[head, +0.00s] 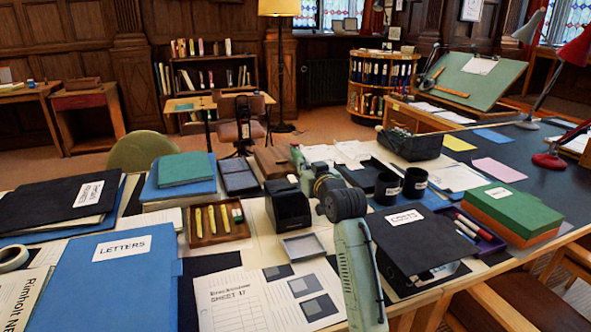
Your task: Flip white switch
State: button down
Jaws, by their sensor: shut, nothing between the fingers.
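I cannot make out a white switch for certain. A black box (289,207) with a slanted top stands mid-desk, and a small pale spot (292,179) shows at its top edge; I cannot tell whether that is a switch. My pale green arm rises from the bottom of the head view and reaches away over the desk, just right of the black box. My gripper (298,158) is at the far end of the arm, small and partly hidden by my own links, shut and empty. It appears beyond the box; I see no clear contact.
Blue folders (122,275) lie at left. A wooden tray (218,237) with yellow markers is left of the box, and a small grey tray (304,246) is in front. A black file (412,238), black mugs (388,187) and green and orange boxes (507,211) crowd the right.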

jog(key=p, duration=0.2)
send_over(296, 181)
jog(key=shift+f, duration=0.25)
notch_tip(296, 181, down, 3)
jog(key=shift+r+p, duration=0.1)
jog(key=shift+p, duration=0.3)
jog(key=shift+w+f, duration=0.1)
jog(key=shift+f, duration=0.6)
